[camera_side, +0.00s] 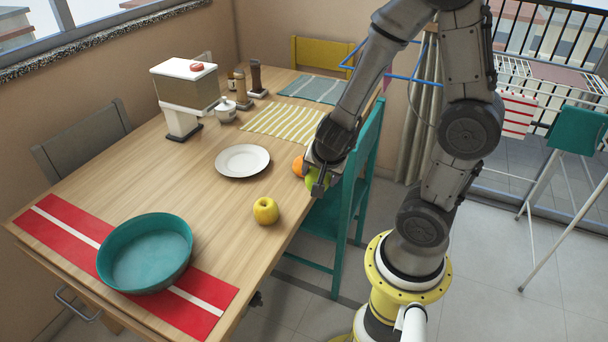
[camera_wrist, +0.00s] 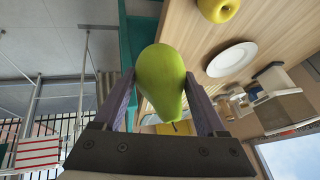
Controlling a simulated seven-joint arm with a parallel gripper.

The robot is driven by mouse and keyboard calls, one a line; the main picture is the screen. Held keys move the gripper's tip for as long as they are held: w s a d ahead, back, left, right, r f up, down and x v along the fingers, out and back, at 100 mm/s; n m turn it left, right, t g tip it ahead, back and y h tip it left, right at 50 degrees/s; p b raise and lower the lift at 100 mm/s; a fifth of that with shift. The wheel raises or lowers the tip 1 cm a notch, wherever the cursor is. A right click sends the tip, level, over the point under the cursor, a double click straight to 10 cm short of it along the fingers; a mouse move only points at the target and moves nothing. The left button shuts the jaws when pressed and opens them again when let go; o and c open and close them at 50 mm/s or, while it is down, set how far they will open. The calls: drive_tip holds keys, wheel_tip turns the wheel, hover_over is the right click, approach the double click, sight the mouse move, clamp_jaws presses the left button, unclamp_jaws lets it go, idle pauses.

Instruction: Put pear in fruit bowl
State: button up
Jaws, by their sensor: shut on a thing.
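A green pear (camera_wrist: 163,80) is held between the two fingers of my gripper (camera_wrist: 160,100) in the wrist view. In the side view my gripper (camera_side: 318,184) is at the right edge of the table, and the pear (camera_side: 312,186) is partly hidden behind the fingers. The teal bowl (camera_side: 146,256) stands at the near left of the table on a red placemat, and its inside looks empty. My gripper is well to the right of and farther back than the bowl.
A yellow apple (camera_side: 265,211) sits between the bowl and my gripper. An orange fruit (camera_side: 298,167) shows right beside my gripper. A white plate (camera_side: 242,161) lies mid-table, with a dispenser (camera_side: 184,95) behind. A teal chair (camera_side: 348,215) stands by the table edge.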

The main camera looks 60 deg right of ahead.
drive_tip(key=shift+s+a+r, duration=0.1)
drive_tip(key=shift+s, duration=0.05)
drive_tip(key=shift+a+n, duration=0.3)
drive_tip(key=shift+n, duration=0.1)
drive_tip(key=w+a+r+n+t+y, duration=0.25)
drive_tip(key=w+a+n+y, duration=0.25)
drive_tip(key=w+a+n, duration=0.75)
drive_tip(key=n+y, duration=0.4)
drive_tip(key=n, duration=0.1)
hover_over(145, 255)
drive_tip(key=s+d, duration=0.2)
drive_tip(key=s, duration=0.2)
drive_tip(key=shift+g, duration=0.45)
wheel_tip(145, 255, down, 10)
drive_tip(key=shift+w, duration=0.15)
drive_tip(key=shift+w+a+f, duration=0.1)
drive_tip(key=shift+w+f, duration=0.45)
drive_tip(key=shift+f, duration=0.15)
drive_tip(key=shift+w+f, duration=0.1)
drive_tip(key=shift+f, duration=1.5)
